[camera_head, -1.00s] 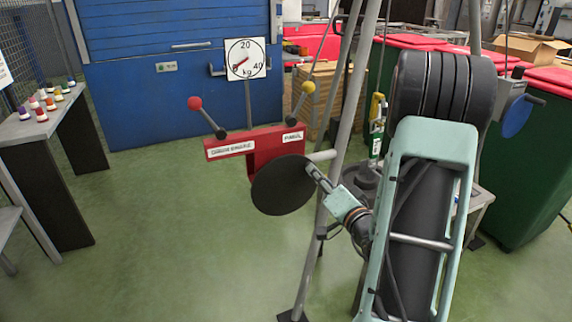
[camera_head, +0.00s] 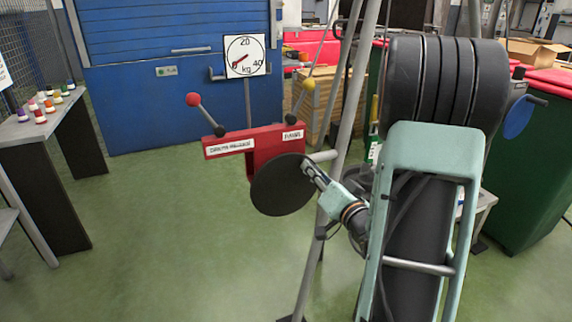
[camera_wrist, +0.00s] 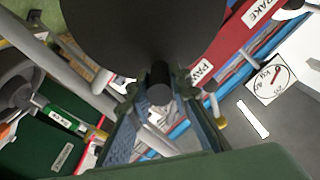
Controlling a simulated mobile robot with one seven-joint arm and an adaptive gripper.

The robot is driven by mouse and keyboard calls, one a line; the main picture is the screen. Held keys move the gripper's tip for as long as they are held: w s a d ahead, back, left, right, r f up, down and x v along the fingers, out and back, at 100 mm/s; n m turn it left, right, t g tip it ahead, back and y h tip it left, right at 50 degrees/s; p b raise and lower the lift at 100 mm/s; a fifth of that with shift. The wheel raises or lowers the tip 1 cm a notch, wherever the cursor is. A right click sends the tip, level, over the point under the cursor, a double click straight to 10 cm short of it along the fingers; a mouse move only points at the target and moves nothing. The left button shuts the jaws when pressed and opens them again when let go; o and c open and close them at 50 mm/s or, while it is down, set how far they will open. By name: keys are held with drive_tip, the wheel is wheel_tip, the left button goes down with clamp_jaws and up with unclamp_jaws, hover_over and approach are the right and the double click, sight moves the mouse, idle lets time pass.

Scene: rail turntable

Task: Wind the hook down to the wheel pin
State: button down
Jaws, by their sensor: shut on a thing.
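A black crank disc (camera_head: 281,185) is mounted on the front of the red winch housing (camera_head: 262,150), which stands by a grey tripod leg (camera_head: 337,150). My gripper (camera_head: 310,170) is at the disc's right rim. In the wrist view, its fingers (camera_wrist: 160,92) are shut around the short dark crank handle (camera_wrist: 160,74) on the disc (camera_wrist: 135,25). A red-knobbed lever (camera_head: 193,99) and a yellow-knobbed lever (camera_head: 308,84) rise from the housing. I cannot make out the hook or wheel pin.
A kg dial (camera_head: 245,56) behind the winch has its needle near the low end. A table with small coloured pieces (camera_head: 38,116) stands at left. Green floor is open at front left.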

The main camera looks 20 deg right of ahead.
drive_tip(key=shift+w+a+r+n+b, duration=0.1)
drive_tip(key=shift+a+r+n+b, duration=0.35)
drive_tip(key=shift+b, duration=0.35)
drive_tip(key=c, duration=2.1)
unclamp_jaws()
drive_tip(key=o, duration=0.5)
drive_tip(key=shift+f, duration=0.15)
drive_tip(key=shift+d, duration=0.1)
drive_tip(key=shift+f, duration=0.1)
